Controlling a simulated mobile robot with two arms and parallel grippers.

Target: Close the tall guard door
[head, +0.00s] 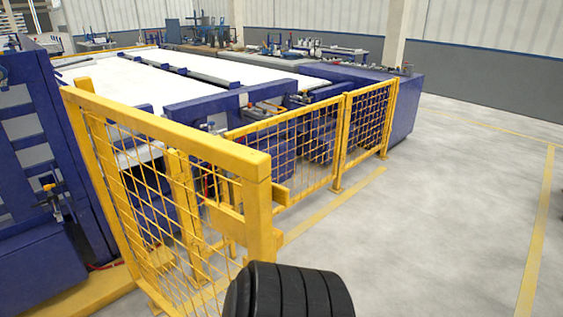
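The tall guard door (165,126) is a yellow frame with wire mesh, in the left half of the head view. It stands upright, with its near upright post (259,215) closest to me and its top rail running back to the far left. It stands at an angle to the lower yellow fence (290,130) behind it. A small yellow bar (282,196) shows just right of the near post. I cannot tell which side is hinged. Neither gripper's fingers are in view.
Blue machinery with a white bed (110,85) fills the area behind the fence. A blue frame (35,200) stands at the left. The grey floor (440,210) on the right is clear, with yellow lines (543,230).

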